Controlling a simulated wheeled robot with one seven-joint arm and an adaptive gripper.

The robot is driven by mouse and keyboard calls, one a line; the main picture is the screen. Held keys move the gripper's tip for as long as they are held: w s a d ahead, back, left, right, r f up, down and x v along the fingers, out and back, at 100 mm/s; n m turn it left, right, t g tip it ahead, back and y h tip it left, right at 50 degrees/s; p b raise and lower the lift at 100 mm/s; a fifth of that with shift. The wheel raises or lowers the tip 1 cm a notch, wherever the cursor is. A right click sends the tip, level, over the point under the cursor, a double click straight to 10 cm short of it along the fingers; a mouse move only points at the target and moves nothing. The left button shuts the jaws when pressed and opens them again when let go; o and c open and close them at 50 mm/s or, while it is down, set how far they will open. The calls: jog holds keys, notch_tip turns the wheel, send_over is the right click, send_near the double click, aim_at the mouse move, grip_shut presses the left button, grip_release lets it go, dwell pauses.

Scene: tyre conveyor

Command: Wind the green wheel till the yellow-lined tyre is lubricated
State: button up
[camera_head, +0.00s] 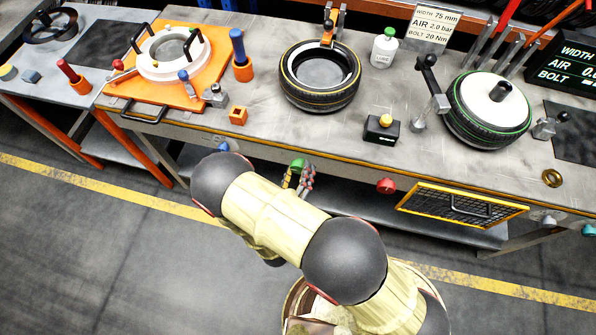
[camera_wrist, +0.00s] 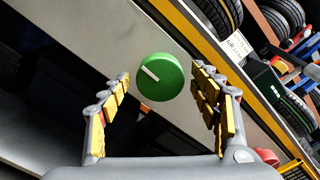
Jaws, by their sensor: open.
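The green wheel (camera_wrist: 160,77) is a round knob with a white mark, mounted on the front face of the bench. In the wrist view it sits between and ahead of the two fingers of my gripper (camera_wrist: 165,92), which is open and looks apart from it. In the head view the green wheel (camera_head: 297,164) shows small beside my gripper (camera_head: 299,180), partly hidden by it. The yellow-lined tyre (camera_head: 320,77) lies flat on the bench under an orange and black applicator (camera_head: 328,25). I cannot tell whether its surface is lubricated.
A green-lined tyre (camera_head: 488,109) with a white hub lies at the right of the bench. A white bottle (camera_head: 384,48) and a black box with a yellow button (camera_head: 381,128) stand between. A red knob (camera_head: 386,186) and yellow-framed mesh guard (camera_head: 462,204) are on the front, right of the wheel.

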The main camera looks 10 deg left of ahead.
jog(key=shift+s, duration=0.15)
jog(key=s, duration=0.7)
jog(key=shift+a, duration=0.3)
jog(key=shift+s, duration=0.1)
